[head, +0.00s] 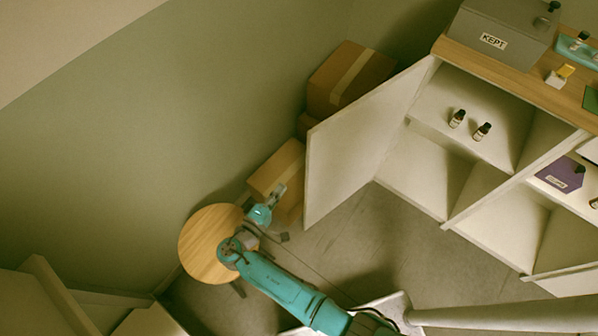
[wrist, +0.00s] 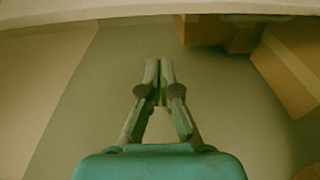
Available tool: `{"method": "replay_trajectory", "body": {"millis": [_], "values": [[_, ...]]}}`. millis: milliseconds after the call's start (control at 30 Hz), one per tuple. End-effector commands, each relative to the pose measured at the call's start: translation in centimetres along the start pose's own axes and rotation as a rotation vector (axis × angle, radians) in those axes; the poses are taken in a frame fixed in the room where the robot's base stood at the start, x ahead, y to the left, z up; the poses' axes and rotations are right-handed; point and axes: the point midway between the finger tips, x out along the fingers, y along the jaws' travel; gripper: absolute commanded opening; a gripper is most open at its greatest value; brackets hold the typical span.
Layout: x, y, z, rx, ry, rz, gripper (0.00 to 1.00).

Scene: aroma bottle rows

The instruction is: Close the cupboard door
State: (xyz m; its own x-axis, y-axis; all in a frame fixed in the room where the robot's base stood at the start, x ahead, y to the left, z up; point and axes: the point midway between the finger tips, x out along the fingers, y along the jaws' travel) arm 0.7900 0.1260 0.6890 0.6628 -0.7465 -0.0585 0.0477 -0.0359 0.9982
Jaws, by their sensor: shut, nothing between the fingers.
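The pale cupboard door (head: 352,148) stands wide open in the head view, swung out from the left end of the cupboard (head: 488,68). My gripper (head: 281,189) is left of the door's free edge, on its outer side, with a visible gap between them in the picture. In the wrist view my gripper (wrist: 159,66) has its fingers together with nothing between them. A pale band crosses the top of the wrist view; I cannot tell whether it is the door. Two small dark-capped bottles (head: 457,119) (head: 482,131) stand on the shelf inside.
Cardboard boxes (head: 345,78) are stacked behind the door, with a lower box (head: 277,170) near my gripper. A round wooden stool (head: 203,243) stands beside my arm. A grey KEPT box (head: 500,32) is on the cupboard top. Floor before the cupboard (head: 385,225) is clear.

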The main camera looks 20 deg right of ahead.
Motion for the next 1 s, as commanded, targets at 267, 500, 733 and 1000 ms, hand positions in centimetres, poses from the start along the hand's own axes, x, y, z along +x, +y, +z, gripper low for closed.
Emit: {"method": "replay_trajectory", "body": {"millis": [267, 500, 733, 1000], "values": [[-0.3, 2.0, -1.6, 0.013, -0.026, 0.062, 0.00], [3.5, 2.2, -1.4, 0.013, -0.028, 0.059, 0.00], [7.9, 2.5, -1.4, 0.013, -0.028, 0.060, 0.00], [8.0, 2.3, 1.1, 0.011, -0.023, 0.059, 0.00]]}}
